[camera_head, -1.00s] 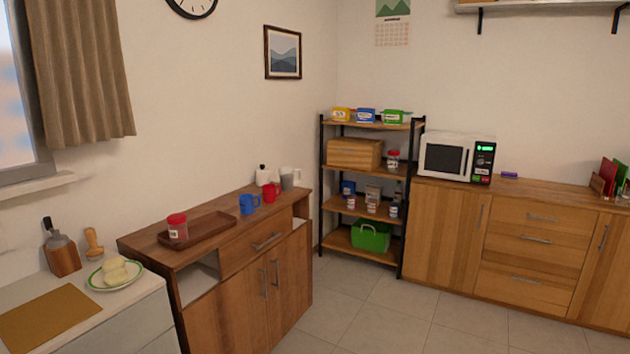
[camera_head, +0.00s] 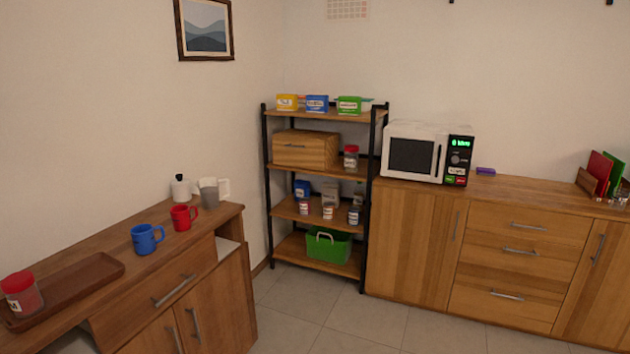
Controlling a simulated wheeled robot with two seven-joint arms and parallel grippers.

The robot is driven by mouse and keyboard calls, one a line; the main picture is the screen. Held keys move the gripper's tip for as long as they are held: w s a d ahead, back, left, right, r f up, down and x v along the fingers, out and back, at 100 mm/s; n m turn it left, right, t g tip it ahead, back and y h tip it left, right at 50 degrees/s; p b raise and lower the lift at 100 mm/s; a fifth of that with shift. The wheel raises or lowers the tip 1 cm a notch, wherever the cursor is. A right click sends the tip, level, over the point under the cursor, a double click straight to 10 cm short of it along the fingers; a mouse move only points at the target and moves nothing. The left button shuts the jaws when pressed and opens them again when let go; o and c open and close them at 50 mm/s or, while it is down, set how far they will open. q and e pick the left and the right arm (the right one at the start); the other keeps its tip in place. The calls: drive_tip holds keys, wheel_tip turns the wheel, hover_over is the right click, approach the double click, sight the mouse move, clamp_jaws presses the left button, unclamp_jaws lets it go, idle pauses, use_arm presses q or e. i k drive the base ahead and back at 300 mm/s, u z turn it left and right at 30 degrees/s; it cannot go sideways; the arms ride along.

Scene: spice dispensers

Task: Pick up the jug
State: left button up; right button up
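A pale grey and white vessel, which looks like the jug (camera_head: 209,195), stands at the far end of the wooden sideboard (camera_head: 190,258), near the wall. A white handle-like part shows on its right side. A white container with a black top (camera_head: 180,188) stands just left of it. A red mug (camera_head: 182,217) is in front of them, and a blue mug (camera_head: 146,239) is nearer to me. Neither of my grippers is in view.
A brown tray (camera_head: 88,280) with a red-lidded jar (camera_head: 21,295) lies at the sideboard's near end. A shelf rack (camera_head: 317,172) stands in the corner, left of a cabinet (camera_head: 415,235) bearing a microwave (camera_head: 412,153). Tiled floor (camera_head: 318,320) is clear in front.

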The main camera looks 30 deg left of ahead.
sight(207, 188)
drive_tip(key=u, duration=0.15)
drive_tip(key=i, duration=1.85)
drive_tip(key=u, duration=0.8)
